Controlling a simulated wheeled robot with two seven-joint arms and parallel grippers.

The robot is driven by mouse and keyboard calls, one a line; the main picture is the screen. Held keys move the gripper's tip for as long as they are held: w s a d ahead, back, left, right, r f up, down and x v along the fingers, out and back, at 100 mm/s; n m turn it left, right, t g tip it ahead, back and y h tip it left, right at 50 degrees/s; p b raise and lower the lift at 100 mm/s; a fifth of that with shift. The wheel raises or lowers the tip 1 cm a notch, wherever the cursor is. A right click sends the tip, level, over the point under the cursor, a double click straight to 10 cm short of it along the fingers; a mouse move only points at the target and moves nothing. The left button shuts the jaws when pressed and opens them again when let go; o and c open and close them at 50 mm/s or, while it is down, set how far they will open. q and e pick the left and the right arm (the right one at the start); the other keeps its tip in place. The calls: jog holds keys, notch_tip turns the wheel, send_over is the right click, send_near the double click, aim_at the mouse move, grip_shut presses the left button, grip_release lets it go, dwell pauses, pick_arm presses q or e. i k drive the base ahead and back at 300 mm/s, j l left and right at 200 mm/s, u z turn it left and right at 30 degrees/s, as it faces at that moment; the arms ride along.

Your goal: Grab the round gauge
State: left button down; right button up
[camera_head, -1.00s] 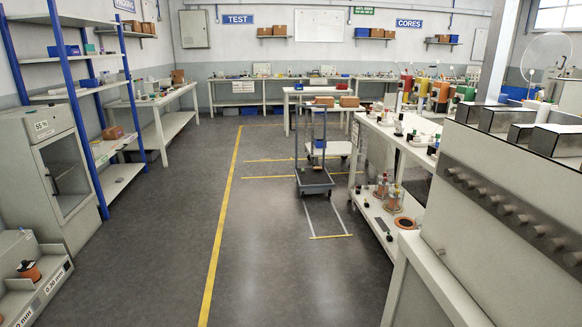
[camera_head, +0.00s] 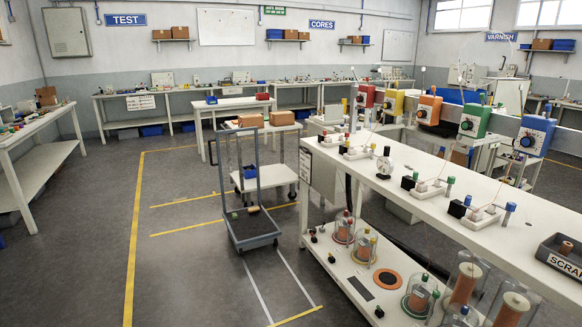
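A small upright thing with a round pale face (camera_head: 384,163), which looks like the round gauge, stands on the long white workbench (camera_head: 470,210) at right of centre. It is small in the picture, so its markings cannot be read. It stands among small fixtures, with a black knob just above it. Neither of my grippers shows in the head view.
A grey trolley (camera_head: 253,230) stands on the floor left of the bench. Coloured winding units (camera_head: 475,120) line the bench's back edge. A scrap tray (camera_head: 562,255) sits at its right end. The lower shelf holds glass-covered spools (camera_head: 420,297). The floor at left is clear.

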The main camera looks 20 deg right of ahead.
aim_at(384, 165)
jog(key=i+l+z, duration=0.15)
jog(key=i+z, duration=0.6)
jog(key=i, duration=0.2)
jog(key=i+j+z, duration=0.2)
jog(key=i+z, duration=0.2)
jog(key=i, duration=0.1)
